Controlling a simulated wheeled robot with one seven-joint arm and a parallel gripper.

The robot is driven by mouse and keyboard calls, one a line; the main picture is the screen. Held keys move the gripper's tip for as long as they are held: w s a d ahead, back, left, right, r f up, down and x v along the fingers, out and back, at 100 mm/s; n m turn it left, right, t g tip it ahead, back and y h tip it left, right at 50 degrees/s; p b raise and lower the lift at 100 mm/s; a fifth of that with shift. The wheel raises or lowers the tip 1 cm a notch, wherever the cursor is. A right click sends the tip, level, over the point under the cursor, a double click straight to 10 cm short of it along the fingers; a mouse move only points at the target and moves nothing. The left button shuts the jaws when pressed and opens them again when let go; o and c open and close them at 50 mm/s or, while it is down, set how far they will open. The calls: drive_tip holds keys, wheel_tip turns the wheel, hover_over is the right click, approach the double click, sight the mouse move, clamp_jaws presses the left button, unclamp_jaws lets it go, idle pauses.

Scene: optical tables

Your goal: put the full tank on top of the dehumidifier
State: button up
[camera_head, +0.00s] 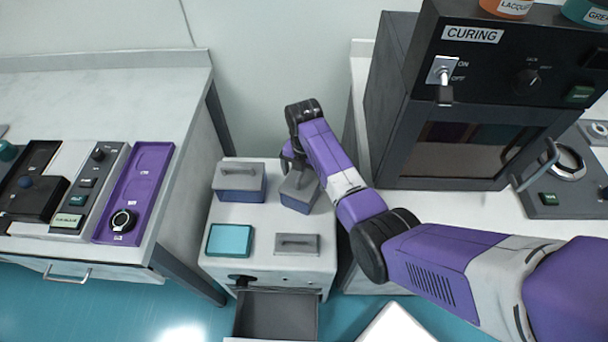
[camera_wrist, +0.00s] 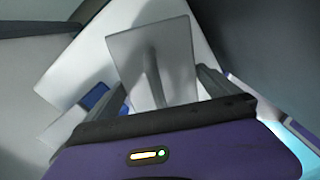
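The dehumidifier appears to be the white cabinet (camera_head: 265,215) between the two tables. A blue tank with a grey lid and handle (camera_head: 299,192) is at the back right of its top, turned at an angle. A similar blue tank (camera_head: 239,182) stands to its left; I cannot tell which is full. My gripper (camera_head: 297,168) is over the right tank, partly hidden by my arm. In the wrist view its fingers (camera_wrist: 162,85) are apart, one on each side of the grey lid (camera_wrist: 175,55). The handle lies between them with gaps at both sides.
A teal square (camera_head: 230,240) and a grey handled panel (camera_head: 297,244) are on the cabinet's front top. An empty drawer (camera_head: 276,314) stands open below. The curing oven (camera_head: 460,140) is close on the right; the left table (camera_head: 100,95) holds control panels.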

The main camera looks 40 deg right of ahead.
wheel_tip(320, 180, up, 12)
drive_tip(key=shift+r+p, duration=0.15)
drive_tip(key=shift+p, duration=0.25)
idle(0.6)
